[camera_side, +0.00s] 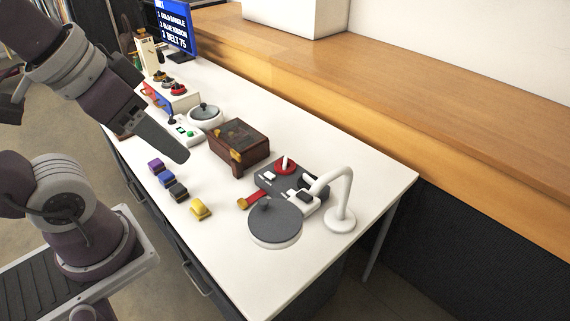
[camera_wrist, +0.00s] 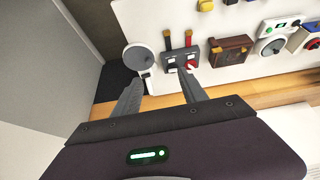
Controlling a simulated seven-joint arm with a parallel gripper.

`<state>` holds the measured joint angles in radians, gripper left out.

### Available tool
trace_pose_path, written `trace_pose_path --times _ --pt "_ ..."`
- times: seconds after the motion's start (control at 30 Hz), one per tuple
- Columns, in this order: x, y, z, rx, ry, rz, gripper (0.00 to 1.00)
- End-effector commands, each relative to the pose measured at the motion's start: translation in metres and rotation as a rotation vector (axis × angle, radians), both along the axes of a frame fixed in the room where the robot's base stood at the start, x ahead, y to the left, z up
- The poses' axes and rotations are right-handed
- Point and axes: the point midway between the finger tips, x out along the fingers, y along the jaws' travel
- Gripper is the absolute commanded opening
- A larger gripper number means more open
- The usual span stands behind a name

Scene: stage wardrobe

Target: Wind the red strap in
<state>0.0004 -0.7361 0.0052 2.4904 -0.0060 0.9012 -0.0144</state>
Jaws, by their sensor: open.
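The red strap (camera_side: 252,198) lies short and flat on the white table, running out from a dark winder box (camera_side: 265,180) to a gold end. A red reel (camera_side: 283,168) with a white handle sits on the box. In the wrist view the red strap (camera_wrist: 189,46) lies beside a dark strap (camera_wrist: 167,44), which also has a gold end. My gripper (camera_side: 180,152) is in the air over the table, left of the winder in the side view. In the wrist view my gripper (camera_wrist: 160,88) has its fingers apart with nothing held.
A white lamp (camera_side: 340,215) with a round grey head (camera_side: 275,222) stands close to the winder and hides part of it. A brown chest (camera_side: 238,145) stands on its other side. Several coloured blocks, including a yellow one (camera_side: 201,209), line the table's front.

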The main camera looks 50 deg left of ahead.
Motion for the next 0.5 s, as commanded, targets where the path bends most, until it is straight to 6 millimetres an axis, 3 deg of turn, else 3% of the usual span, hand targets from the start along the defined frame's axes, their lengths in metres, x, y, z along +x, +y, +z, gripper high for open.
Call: trace_pose_path --times 0.07,0.13,0.27,0.37,0.47,0.5 --pt "0.017 -0.001 0.007 -0.073 0.036 0.078 0.67" --pt "0.048 -0.001 0.016 -0.192 0.098 0.230 0.67" --pt "0.133 0.013 0.015 -0.424 0.238 0.650 0.67" --pt "0.204 0.035 -0.012 -0.544 0.327 1.015 0.67" --pt "0.268 0.065 -0.062 -0.599 0.376 1.387 0.67" --pt "0.290 0.077 -0.087 -0.607 0.380 1.530 0.67"
